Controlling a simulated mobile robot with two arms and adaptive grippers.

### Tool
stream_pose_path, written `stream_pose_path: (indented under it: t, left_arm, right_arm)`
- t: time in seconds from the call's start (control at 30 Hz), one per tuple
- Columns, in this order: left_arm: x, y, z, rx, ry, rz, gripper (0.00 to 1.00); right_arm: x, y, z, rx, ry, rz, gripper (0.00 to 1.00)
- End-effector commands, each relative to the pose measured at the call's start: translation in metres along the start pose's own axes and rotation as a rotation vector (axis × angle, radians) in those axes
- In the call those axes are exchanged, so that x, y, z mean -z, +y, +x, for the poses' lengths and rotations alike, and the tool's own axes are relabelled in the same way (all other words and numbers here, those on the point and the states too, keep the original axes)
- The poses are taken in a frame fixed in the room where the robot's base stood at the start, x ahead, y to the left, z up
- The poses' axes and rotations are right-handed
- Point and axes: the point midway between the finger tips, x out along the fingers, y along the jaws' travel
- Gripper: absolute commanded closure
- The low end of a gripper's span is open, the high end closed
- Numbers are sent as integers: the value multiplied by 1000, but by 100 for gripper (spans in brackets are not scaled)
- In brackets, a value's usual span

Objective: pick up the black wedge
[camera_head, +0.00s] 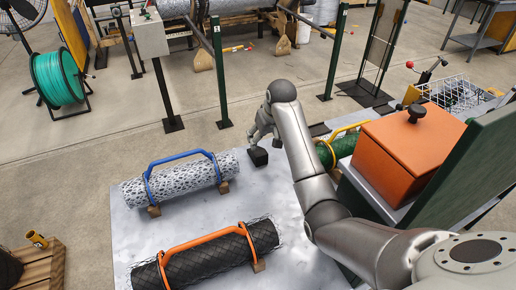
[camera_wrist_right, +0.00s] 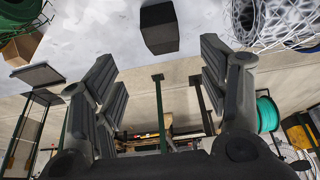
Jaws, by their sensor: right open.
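The black wedge (camera_head: 258,157) is a small dark block near the far edge of the pale metal table, just right of the roll with the blue handle. In the right wrist view the wedge (camera_wrist_right: 158,28) shows at the top middle, beyond the fingertips. My right gripper (camera_head: 263,138) hangs just above and behind the wedge in the head view. In the right wrist view its two fingers (camera_wrist_right: 157,68) are spread apart with nothing between them. Whether a finger touches the wedge is hard to tell. My left gripper is not in view.
A pale mesh roll with a blue handle (camera_head: 180,155) and a dark mesh roll with an orange handle (camera_head: 205,246) lie on the table (camera_head: 135,230), on small wooden blocks. A green roll (camera_head: 342,147) and an orange box (camera_head: 405,150) stand to the right. Bare table lies between the rolls.

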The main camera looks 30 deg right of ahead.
Motion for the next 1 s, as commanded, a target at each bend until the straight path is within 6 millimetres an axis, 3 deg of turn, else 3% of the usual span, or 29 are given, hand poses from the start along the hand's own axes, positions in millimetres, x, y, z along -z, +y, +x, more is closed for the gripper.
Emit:
stream_pose_path:
  t: [0.17, 0.47, 0.77, 1.0]
  left_arm:
    - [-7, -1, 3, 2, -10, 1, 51]
    - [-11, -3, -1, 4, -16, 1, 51]
    - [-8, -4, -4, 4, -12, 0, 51]
    - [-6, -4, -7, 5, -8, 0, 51]
  right_arm:
    - [-2, 0, 10, 1, -2, 0, 32]
    - [-1, 0, 51, 0, -3, 0, 32]
    - [1, -2, 68, 2, -2, 0, 32]
    - [3, -5, 97, 1, -3, 0, 32]
